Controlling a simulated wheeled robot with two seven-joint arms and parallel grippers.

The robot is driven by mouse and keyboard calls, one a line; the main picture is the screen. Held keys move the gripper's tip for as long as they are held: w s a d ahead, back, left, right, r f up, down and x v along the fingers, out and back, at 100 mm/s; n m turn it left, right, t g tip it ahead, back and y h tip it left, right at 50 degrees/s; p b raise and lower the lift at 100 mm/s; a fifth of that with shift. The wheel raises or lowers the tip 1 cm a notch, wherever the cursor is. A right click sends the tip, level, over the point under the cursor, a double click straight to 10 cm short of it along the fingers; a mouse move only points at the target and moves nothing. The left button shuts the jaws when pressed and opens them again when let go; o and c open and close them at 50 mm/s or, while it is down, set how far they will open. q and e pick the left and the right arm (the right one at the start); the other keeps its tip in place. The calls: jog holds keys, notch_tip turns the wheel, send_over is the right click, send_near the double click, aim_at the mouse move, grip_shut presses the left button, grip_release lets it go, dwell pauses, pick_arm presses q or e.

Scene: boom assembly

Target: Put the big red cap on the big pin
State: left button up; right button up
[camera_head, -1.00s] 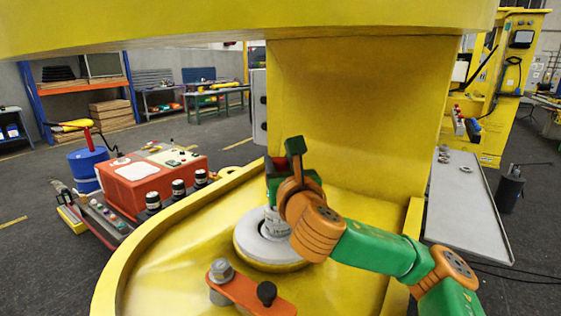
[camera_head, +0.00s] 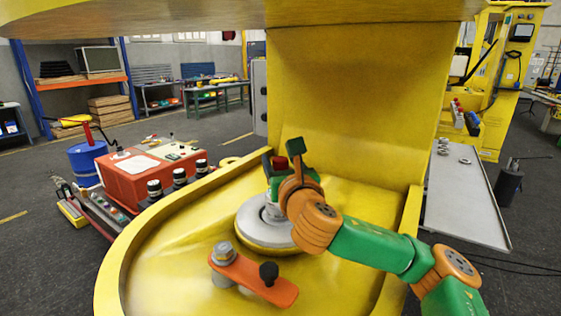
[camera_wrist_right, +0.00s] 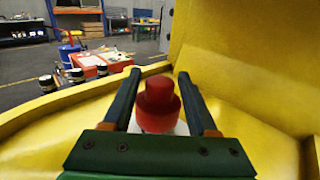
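The big red cap (camera_head: 279,162) shows at the top of the grey big pin (camera_head: 271,213), which stands on a round grey flange on the yellow structure. In the right wrist view the cap (camera_wrist_right: 159,105) is upright between the two green fingers of my right gripper (camera_wrist_right: 160,78). A narrow gap seems to show on each side of it, so the fingers look open around it. A pale surface shows just under the cap. The seating of the cap on the pin is partly hidden by my right gripper (camera_head: 288,168). My left gripper is in no view.
An orange lever plate (camera_head: 255,280) with a bolt and black knob lies in front of the flange. A yellow raised rim (camera_head: 150,232) curves around the left. A yellow wall (camera_head: 350,110) stands behind, and a yellow overhang (camera_head: 240,12) spans above.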

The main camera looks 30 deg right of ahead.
jog(key=shift+o, duration=0.6)
jog(key=b+v, duration=0.2)
jog(key=v, duration=0.5)
jog(key=shift+s, duration=0.1)
